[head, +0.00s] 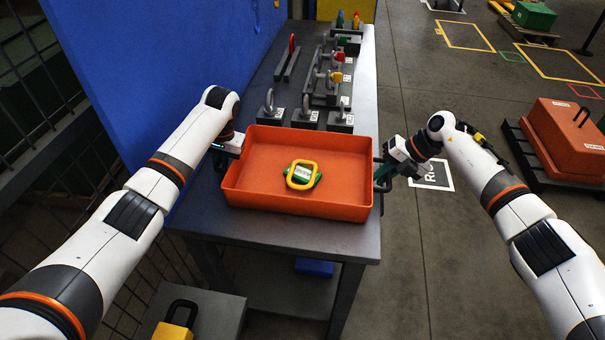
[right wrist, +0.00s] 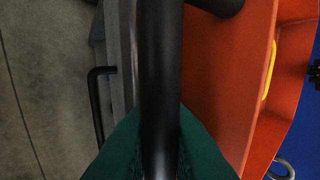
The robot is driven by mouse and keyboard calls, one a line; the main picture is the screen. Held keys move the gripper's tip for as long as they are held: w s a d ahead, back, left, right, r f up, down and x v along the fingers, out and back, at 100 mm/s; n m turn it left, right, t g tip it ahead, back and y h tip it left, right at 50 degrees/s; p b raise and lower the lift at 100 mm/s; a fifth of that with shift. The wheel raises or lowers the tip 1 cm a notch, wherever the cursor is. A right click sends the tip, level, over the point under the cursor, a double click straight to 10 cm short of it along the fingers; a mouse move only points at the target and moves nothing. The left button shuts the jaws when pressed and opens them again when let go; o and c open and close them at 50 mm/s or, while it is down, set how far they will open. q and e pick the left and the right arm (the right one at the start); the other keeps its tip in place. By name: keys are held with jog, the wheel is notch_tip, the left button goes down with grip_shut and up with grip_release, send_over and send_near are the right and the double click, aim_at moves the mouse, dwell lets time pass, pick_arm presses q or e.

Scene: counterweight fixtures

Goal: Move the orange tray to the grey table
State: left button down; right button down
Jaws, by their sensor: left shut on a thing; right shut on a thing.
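The orange tray (head: 297,211) is on or just above the front part of a grey table (head: 356,240); I cannot tell whether it touches the top. A yellow-handled green item (head: 302,175) lies inside it. My left gripper (head: 228,147) is at the tray's left side and shut; its fingertips are hidden. My right gripper (head: 384,174) is shut on the black handle at the tray's right side. In the right wrist view a black bar (right wrist: 160,90) runs between the green fingertips (right wrist: 160,150), with the tray wall (right wrist: 255,90) to its right.
Several grey weights with ring handles (head: 305,116) and metal fixtures (head: 325,85) stand behind the tray. A blue panel (head: 160,70) borders the table's left. A low grey surface (head: 215,315) holds a yellow block (head: 174,328).

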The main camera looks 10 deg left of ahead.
pick_arm(q)
jog(key=shift+w+r, duration=0.1)
jog(key=shift+r, duration=0.1)
pick_arm(e)
jog(key=shift+w+r, duration=0.1)
jog(key=shift+r, duration=0.1)
